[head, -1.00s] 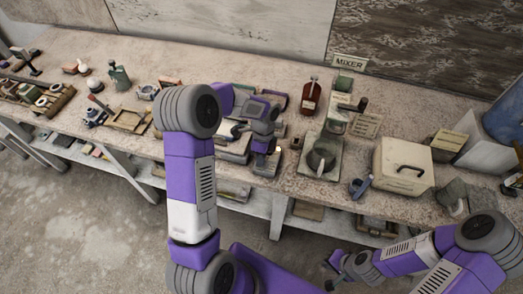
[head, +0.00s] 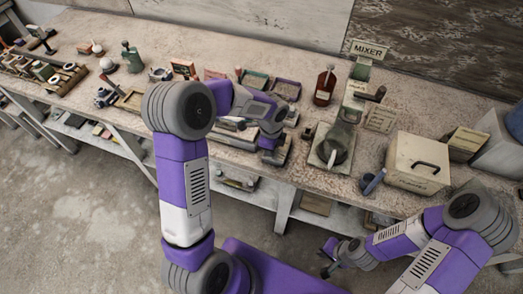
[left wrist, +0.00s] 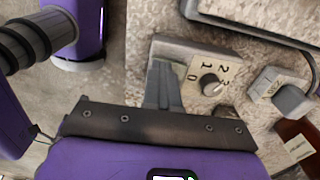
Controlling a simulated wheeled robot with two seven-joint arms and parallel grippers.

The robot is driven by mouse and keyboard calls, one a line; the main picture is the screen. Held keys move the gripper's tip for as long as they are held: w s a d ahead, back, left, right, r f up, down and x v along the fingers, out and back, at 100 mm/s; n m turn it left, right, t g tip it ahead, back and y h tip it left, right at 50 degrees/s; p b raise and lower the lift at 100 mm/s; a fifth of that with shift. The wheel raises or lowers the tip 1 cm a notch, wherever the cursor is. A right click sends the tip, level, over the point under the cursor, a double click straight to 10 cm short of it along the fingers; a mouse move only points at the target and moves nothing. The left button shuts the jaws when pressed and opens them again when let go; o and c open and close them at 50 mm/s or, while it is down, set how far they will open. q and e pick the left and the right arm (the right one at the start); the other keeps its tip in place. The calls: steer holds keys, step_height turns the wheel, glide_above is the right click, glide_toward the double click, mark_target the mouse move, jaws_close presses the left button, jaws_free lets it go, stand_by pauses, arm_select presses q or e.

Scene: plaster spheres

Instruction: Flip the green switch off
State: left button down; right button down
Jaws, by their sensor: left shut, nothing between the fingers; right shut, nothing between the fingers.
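No switch that is clearly green shows in either view. In the left wrist view a small grey box with a raised block and a label (left wrist: 283,94) lies right of a dial plate marked 0 to 3 (left wrist: 207,76); I cannot tell if it is the task's switch. My left gripper (left wrist: 163,68) is shut and empty, its tips beside the dial plate's left part; contact is unclear. In the head view my left gripper (head: 272,156) is over the bench's front edge, partly hidden by its wrist. My right gripper (head: 328,265) is shut, low in front of the bench.
A dark red bottle (head: 325,87) stands behind the left gripper's area. The mixer (head: 332,150), under a MIXER sign (head: 367,49), and a cream lidded box (head: 418,163) stand to the right. Trays and small tools crowd the bench's left. The floor in front is clear.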

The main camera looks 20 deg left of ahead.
arm_select(q)
steer(key=shift+f, duration=0.35)
steer(key=shift+w+a+r+p, duration=0.15)
steer(key=shift+w+p, duration=0.2)
steer(key=shift+w, duration=0.3)
step_height(320, 180, up, 5)
steer(key=p, duration=0.4)
steer(key=shift+r, duration=0.2)
step_height(320, 180, up, 9)
steer(key=p, duration=0.1)
